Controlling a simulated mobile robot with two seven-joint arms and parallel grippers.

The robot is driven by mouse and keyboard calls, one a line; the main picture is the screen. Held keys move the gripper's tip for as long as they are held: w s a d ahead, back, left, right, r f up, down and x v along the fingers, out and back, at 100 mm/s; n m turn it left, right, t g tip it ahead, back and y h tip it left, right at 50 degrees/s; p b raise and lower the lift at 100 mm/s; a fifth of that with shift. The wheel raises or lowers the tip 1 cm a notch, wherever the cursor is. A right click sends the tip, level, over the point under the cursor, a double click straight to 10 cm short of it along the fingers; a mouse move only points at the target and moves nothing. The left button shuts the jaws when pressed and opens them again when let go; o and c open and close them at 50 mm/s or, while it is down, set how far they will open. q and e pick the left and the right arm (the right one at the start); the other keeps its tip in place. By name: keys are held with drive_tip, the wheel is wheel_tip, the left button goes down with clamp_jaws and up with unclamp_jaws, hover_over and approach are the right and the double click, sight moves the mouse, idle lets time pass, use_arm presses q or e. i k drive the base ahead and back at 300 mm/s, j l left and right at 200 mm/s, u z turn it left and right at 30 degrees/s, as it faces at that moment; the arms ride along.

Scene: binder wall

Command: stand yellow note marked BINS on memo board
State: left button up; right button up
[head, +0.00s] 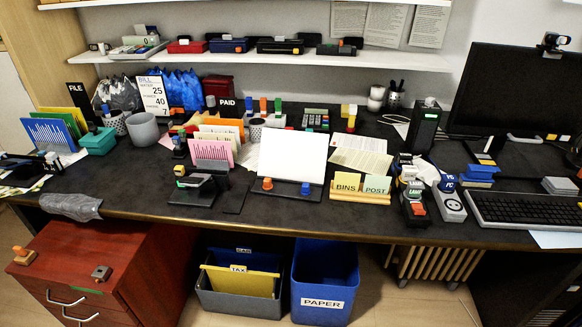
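The yellow note marked BINS (346,183) stands upright in a slim light-wood holder (359,198) near the desk's front edge, right of centre. A greenish note marked POST (377,184) stands beside it on the right in the same holder. Nothing is labelled as the memo board; this wooden piece may be it, but I cannot tell for sure. A blank white panel (292,155) leans on a dark base just to the left. Neither of my grippers shows in the head view, and nothing is seen touching the note.
Black blocks with coloured tops (414,208) stand close right of the holder. A keyboard (525,208) and monitor (515,90) are at the right. Coloured file cards (212,150) stand left of the panel. A blue PAPER bin (324,282) is on the floor below.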

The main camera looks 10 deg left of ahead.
sight(343, 181)
drive_tip(key=i+j, duration=0.3)
drive_tip(key=j, duration=0.25)
drive_tip(key=i, duration=0.5)
drive_tip(key=l+z, duration=0.05)
